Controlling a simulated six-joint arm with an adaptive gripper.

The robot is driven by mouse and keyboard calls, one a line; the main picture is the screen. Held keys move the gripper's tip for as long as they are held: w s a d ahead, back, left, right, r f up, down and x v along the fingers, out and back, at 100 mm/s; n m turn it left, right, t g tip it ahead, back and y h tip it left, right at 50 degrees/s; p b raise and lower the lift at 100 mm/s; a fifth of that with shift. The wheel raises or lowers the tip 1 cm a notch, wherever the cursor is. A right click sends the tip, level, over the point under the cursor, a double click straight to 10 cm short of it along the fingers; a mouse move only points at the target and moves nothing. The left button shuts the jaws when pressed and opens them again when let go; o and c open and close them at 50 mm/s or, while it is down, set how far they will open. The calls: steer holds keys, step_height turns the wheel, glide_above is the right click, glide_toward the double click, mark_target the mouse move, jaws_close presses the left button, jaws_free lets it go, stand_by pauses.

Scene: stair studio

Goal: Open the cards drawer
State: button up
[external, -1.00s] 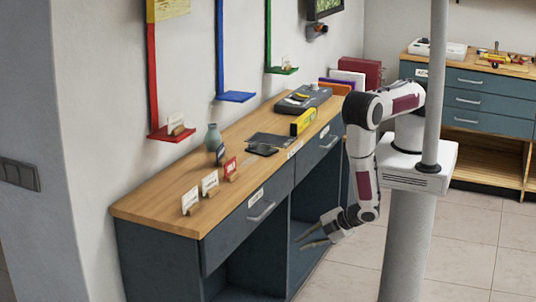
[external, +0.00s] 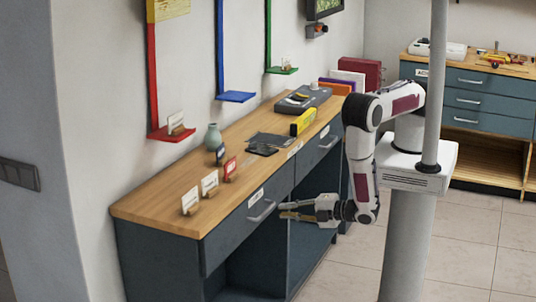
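The wooden-topped desk has two dark drawers along its front. The nearer drawer (external: 232,236) has a grey bar handle (external: 262,212) and a white label (external: 255,198); it looks shut. The farther drawer (external: 315,160) also looks shut, with its own handle (external: 329,142) and label (external: 324,131). The label text is too small to read, so I cannot tell which one is marked for cards. My gripper (external: 282,210) is open and empty, its fingers pointing left towards the nearer handle. It is close to that handle and appears just short of it.
An open recess lies under the drawers. A grey pole (external: 438,90) stands beside my arm.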

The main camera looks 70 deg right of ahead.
mark_target(267, 209)
steer(key=shift+w, duration=0.15)
steer(key=shift+x, duration=3.8)
jaws_close()
